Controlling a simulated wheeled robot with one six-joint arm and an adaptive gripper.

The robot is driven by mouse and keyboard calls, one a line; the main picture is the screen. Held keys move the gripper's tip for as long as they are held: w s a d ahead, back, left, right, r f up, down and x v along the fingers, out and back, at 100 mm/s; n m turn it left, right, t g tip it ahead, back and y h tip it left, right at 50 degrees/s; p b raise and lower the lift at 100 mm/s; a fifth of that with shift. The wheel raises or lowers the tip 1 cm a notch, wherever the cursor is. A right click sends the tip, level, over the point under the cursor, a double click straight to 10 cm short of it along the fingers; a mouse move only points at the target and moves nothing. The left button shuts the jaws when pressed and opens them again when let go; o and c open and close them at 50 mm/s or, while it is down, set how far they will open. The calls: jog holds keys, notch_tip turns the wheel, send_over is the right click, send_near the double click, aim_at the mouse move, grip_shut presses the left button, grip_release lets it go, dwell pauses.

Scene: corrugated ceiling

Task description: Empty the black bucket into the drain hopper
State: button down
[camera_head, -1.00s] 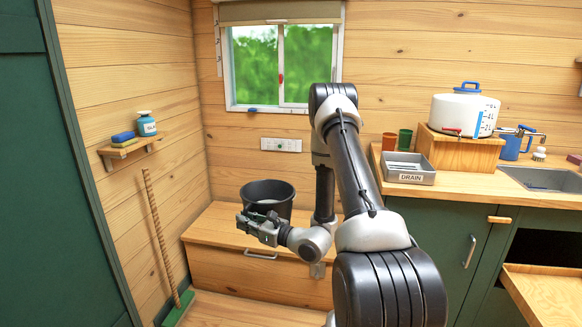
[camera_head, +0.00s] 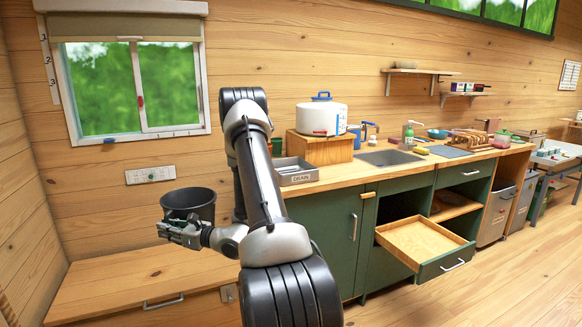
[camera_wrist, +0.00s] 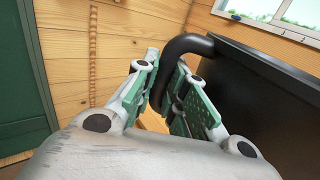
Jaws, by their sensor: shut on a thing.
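The black bucket (camera_head: 189,203) is held upright in the air above the wooden bench in the head view. Its dark wall fills the right side of the wrist view (camera_wrist: 262,105). My gripper (camera_head: 180,233) is shut on the bucket's curved black handle, which passes between the green finger pads in the wrist view (camera_wrist: 172,88). What is inside the bucket cannot be made out. The drain hopper (camera_head: 296,172), a grey metal tray labelled DRAIN, sits at the counter's left end, to the right of the bucket and apart from it. My arm stands between them in the picture.
A white pot (camera_head: 321,118) stands on a wooden block behind the hopper. A sink (camera_head: 391,157) lies to the right. An open drawer (camera_head: 424,243) juts out below the counter. The wooden bench (camera_head: 130,275) is clear on top.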

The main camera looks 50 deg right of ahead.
jog(key=d+r+m+h, duration=0.1)
jog(key=d+r, duration=0.4)
jog(key=d, duration=0.5)
jog(key=s+d+r+m+t+h, duration=0.1)
jog(key=d+r+h, duration=0.2)
jog(key=d+r, duration=0.3)
jog(key=d+r+m+h, duration=0.2)
jog(key=d+r, duration=0.3)
jog(key=d, duration=1)
jog(key=shift+s+d+r+t+h, duration=0.15)
jog(key=shift+d+t+h, duration=0.15)
jog(key=shift+h, duration=0.1)
jog(key=shift+a, duration=0.1)
